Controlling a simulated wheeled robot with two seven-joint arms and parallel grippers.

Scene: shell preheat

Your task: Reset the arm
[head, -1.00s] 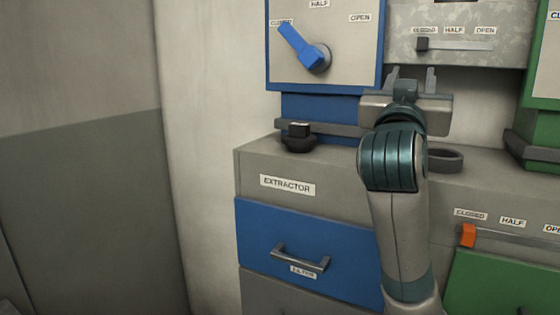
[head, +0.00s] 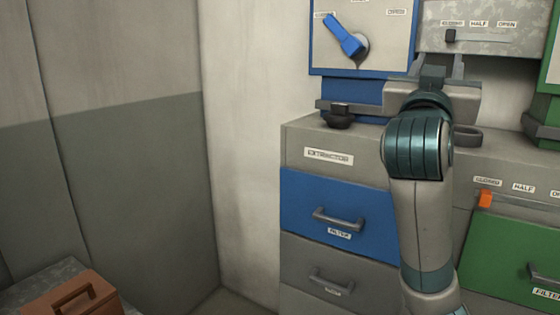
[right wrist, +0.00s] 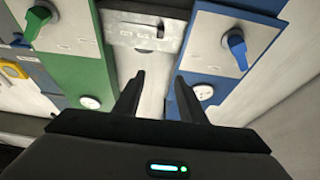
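My right gripper (head: 441,67) is raised in front of the cabinet wall in the head view, below the grey slider panel. In the right wrist view its two dark fingers (right wrist: 155,95) stand apart with nothing between them, so it is open and empty. The fingers point toward the gap between the green panel and the blue panel. My left gripper is not seen in either view.
A blue-framed panel with a blue lever (head: 345,36) and a grey panel with a dark slider (head: 450,36) are on the wall. Below are a blue drawer (head: 338,215), a grey drawer (head: 335,267) and a green drawer (head: 510,262). A brown box (head: 72,298) is at lower left.

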